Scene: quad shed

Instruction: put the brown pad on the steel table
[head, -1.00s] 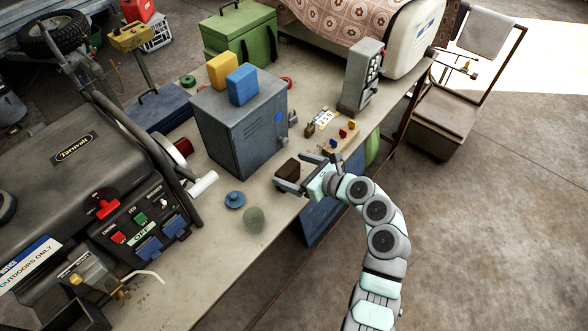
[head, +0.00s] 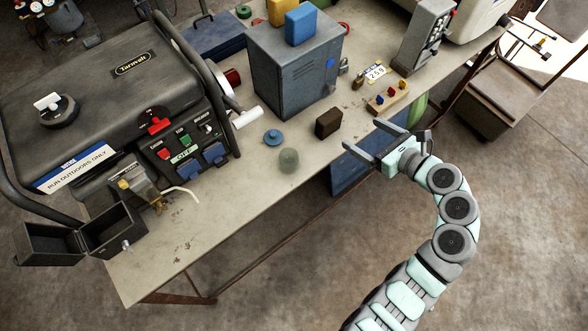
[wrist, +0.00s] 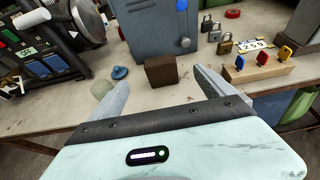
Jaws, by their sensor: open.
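The brown pad (head: 328,122) is a small dark brown block resting on the pale grey tabletop of the table (head: 232,205), near its front edge. In the wrist view the pad (wrist: 161,71) sits beyond the fingers, framed between them. My gripper (head: 361,133) is open and empty, to the right of the pad and apart from it, over the front edge of the table. Both fingers point toward the pad.
A grey metal cabinet (head: 293,70) stands behind the pad. A generator (head: 115,75) fills the left.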

